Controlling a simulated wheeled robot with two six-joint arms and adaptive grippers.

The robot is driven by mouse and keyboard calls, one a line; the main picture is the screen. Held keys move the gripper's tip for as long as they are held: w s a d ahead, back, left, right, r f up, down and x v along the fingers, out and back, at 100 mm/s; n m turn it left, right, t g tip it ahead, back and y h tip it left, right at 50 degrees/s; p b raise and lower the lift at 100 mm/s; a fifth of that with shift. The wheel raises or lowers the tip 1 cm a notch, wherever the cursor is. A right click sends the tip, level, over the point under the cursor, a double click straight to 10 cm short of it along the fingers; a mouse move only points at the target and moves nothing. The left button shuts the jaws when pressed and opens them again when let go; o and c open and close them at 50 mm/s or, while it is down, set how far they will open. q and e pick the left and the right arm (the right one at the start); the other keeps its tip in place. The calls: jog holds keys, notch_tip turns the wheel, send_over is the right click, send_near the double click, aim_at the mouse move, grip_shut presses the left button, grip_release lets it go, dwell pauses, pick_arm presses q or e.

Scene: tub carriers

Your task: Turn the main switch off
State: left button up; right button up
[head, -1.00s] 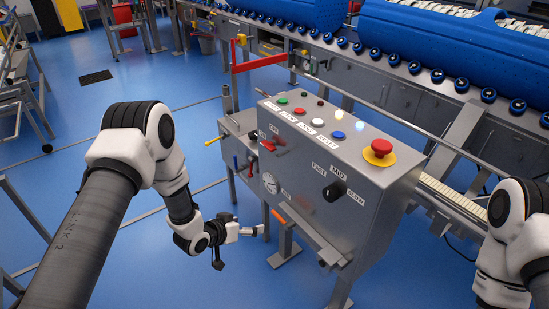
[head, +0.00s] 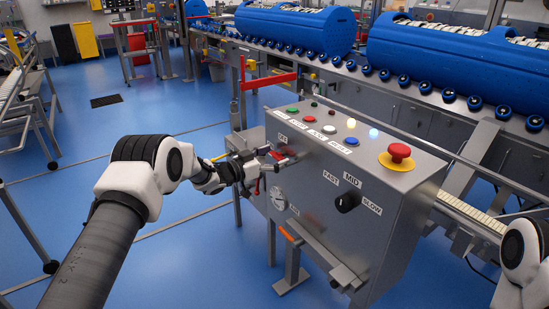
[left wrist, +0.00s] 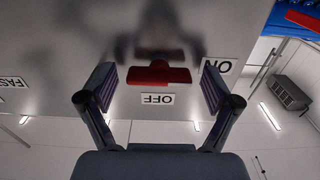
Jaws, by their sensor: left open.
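The main switch shows in the left wrist view as a red handle (left wrist: 158,76) on the grey panel. Its bar lies across the picture, with an OFF label (left wrist: 157,99) close beside it and an ON label (left wrist: 217,66) to its right. In the head view the red switch (head: 277,155) is partly covered by my gripper. My left gripper (head: 284,164) is at the panel's left face. In the left wrist view its open fingers (left wrist: 158,88) stand on either side of the handle, with a gap on each side. My right gripper is out of view.
The grey control box (head: 400,215) carries a red mushroom button (head: 399,153), several coloured buttons and a black speed knob (head: 346,202). A conveyor with blue tubs (head: 295,30) runs behind. Blue floor (head: 190,255) is open at left.

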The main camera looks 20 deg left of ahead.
pick_arm(q)
jog(key=c, duration=1.1)
jog(key=shift+c, duration=0.2)
jog(key=shift+m, duration=0.3)
jog(key=m+b, duration=0.1)
jog(key=m, duration=0.3)
jog(key=m+b, duration=0.2)
jog(key=m, duration=0.2)
jog(key=shift+d+f+m, duration=0.1)
jog(key=shift+m, duration=0.2)
jog(key=m+b, duration=0.2)
jog(key=m, duration=0.2)
jog(key=shift+f+m, duration=0.1)
jog(key=shift+m, duration=0.2)
jog(key=shift+s+m+b, duration=0.1)
jog(key=shift+m+b, duration=1.05)
jog(key=shift+m, duration=0.95)
